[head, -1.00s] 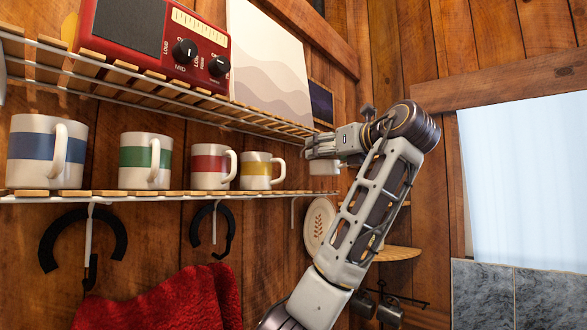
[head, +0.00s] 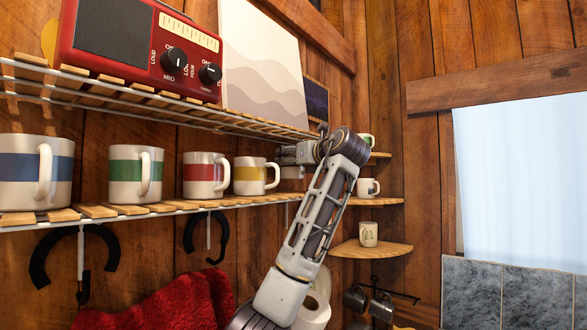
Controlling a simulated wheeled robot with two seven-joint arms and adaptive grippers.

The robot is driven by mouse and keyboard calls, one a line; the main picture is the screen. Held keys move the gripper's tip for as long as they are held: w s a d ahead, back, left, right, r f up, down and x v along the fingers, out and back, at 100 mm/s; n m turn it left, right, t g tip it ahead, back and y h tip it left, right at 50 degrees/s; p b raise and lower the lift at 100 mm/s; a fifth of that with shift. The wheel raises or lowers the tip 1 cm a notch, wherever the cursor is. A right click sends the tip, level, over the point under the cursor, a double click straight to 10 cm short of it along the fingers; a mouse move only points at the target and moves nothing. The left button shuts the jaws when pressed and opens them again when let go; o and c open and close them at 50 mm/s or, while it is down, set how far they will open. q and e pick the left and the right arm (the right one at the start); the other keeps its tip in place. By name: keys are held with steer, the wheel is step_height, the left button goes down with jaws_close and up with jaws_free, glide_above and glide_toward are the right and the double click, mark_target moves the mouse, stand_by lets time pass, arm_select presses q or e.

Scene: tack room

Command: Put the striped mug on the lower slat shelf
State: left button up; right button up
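The lower slat shelf (head: 105,211) runs along the wood wall, receding to the right. On it stand mugs with a blue stripe (head: 20,168), a green stripe (head: 125,170), a red stripe (head: 198,172) and a yellow stripe (head: 248,174), all upright. The one arm in view looks like my right; its gripper (head: 285,155) points left toward the shelf's far end, just beyond the yellow-striped mug. A pale mug-like thing (head: 292,172) shows directly under it, mostly hidden. I cannot tell whether the fingers grip it or whether it touches the slats. My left gripper is out of view.
The upper slat shelf (head: 120,98) overhangs the mugs, with a red radio (head: 140,45) and a pale picture (head: 262,70) on it. Hooks (head: 207,237) and a red towel (head: 160,305) hang below. Corner shelves (head: 370,249) with small cups stand beyond my arm.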

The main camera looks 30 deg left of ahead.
mark_target(299, 169)
stand_by(0.3)
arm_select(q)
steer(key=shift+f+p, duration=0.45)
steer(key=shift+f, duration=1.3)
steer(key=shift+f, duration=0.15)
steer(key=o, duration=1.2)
